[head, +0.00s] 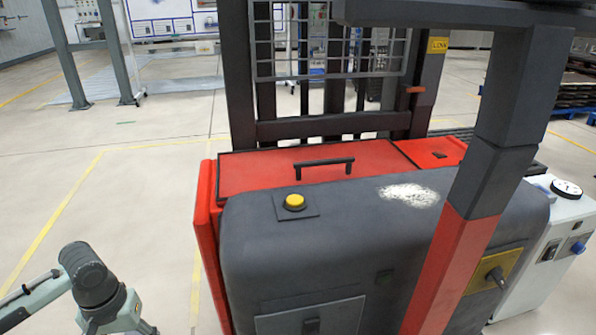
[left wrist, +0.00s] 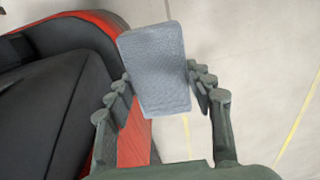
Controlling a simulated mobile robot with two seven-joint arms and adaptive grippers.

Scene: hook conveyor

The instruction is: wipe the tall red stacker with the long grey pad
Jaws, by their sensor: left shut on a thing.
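The tall red stacker (head: 300,168) fills the middle of the head view, with a red body, a dark grey rounded cover (head: 330,230) and a dark mast. A whitish smudged patch (head: 408,195) shows on top of the cover. In the left wrist view, my left gripper (left wrist: 160,84) is shut on the long grey pad (left wrist: 155,55), which sticks out past the fingers. The stacker's red edge (left wrist: 130,145) lies behind and left of the gripper. In the head view only my left arm shows at bottom left. My right gripper is in neither view.
On the stacker are a yellow button (head: 294,201), a black handle (head: 324,164) and a slanting red and dark post (head: 466,220) at right. A white box with a gauge (head: 548,240) stands at right. The floor (head: 120,190) on the left is open.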

